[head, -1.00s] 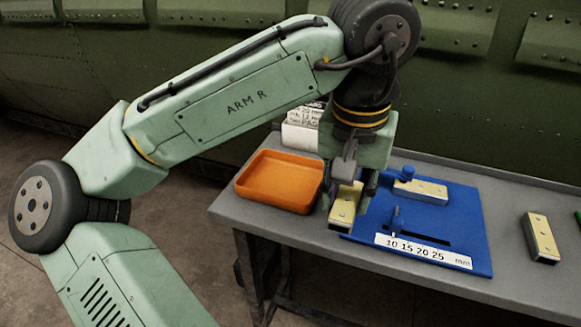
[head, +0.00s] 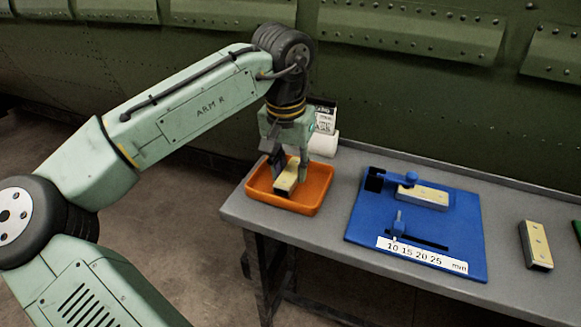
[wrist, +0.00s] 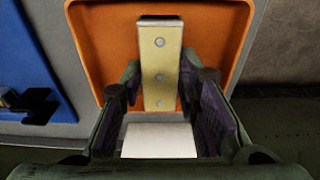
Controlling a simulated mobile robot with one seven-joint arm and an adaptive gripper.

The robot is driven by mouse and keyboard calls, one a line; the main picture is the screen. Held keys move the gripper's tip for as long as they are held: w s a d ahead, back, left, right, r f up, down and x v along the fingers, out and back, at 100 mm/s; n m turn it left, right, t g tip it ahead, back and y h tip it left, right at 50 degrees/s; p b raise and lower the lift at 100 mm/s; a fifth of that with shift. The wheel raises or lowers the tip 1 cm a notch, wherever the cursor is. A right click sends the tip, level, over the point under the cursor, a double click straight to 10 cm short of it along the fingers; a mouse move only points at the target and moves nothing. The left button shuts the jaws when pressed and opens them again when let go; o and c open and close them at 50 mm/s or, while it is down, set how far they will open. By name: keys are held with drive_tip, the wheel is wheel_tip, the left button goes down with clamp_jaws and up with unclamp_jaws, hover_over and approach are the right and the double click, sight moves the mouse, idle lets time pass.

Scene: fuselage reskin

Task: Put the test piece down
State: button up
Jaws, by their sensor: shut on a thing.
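The test piece, a cream-yellow bar with round fasteners (wrist: 160,62), is between my gripper's fingers in the wrist view. In the head view the test piece (head: 286,179) is in or just above the orange tray (head: 318,200). I cannot tell whether it touches the tray floor. My gripper (head: 289,165) points down over the tray and is shut on the piece. In the wrist view the orange tray (wrist: 226,70) lies around and beneath the piece. The gripper's fingers hide part of its sides.
A blue fixture board (head: 365,225) with a millimetre scale holds another yellow bar (head: 424,196). A further bar (head: 536,245) lies at the right of the grey bench (head: 505,262). A white labelled block (head: 324,143) stands behind the tray. Bench between board and right bar is clear.

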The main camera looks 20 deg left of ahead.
sight(288, 177)
drive_tip(key=shift+f, duration=0.6)
drive_tip(key=o, duration=1.2)
drive_tip(key=shift+f, duration=0.15)
drive_tip(key=shift+c, duration=0.2)
wheel_tip(288, 177, up, 12)
drive_tip(key=s+b, duration=0.1)
drive_tip(key=shift+s, duration=0.25)
